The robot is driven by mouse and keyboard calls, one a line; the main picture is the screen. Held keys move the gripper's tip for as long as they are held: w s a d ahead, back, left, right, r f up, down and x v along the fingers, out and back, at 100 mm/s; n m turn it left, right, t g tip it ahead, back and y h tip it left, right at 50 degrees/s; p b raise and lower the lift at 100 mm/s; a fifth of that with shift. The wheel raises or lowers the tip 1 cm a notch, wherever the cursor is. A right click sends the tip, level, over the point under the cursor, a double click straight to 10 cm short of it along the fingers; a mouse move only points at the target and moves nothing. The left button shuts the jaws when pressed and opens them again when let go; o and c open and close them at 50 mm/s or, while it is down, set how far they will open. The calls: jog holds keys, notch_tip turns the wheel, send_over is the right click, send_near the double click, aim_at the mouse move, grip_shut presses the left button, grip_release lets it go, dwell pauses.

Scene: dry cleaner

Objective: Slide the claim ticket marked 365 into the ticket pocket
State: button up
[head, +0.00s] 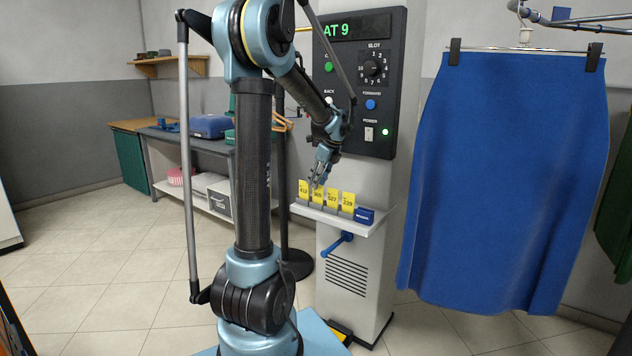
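Several yellow claim tickets stand upright in a row on the small white shelf (377,226) of the control post. The second from the left (317,197) seems to read 365, though the print is tiny. My gripper (318,183) points down right at the top of this ticket. Its fingers overlap the ticket's upper edge in the picture, and I cannot tell whether they are closed on it. A small blue block with a white label (365,216) sits at the shelf's right end. I cannot make out a ticket pocket for certain.
A blue skirt (505,180) hangs from a clip hanger at the right, near the post. The control panel (388,85) with knob and buttons stands behind my gripper. A blue crank handle (336,244) juts out below the shelf. A grey table (185,138) stands behind left; the left floor is clear.

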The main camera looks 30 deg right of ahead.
jog(key=v, duration=1.2)
jog(key=s+a+f+n+g, duration=0.1)
jog(key=s+a+f+n, duration=0.15)
jog(key=a+n, duration=0.8)
jog(key=s+a+f+n+g, duration=0.15)
jog(key=a+f+n, duration=0.25)
jog(key=a, duration=1.4)
jog(key=s+a+f+n+h, duration=0.1)
jog(key=s+a+f+n, duration=1.3)
jog(key=n, duration=0.3)
jog(key=shift+s+f+t+h, duration=0.4)
jog(key=shift+s+f, duration=0.25)
jog(key=shift+f, duration=0.15)
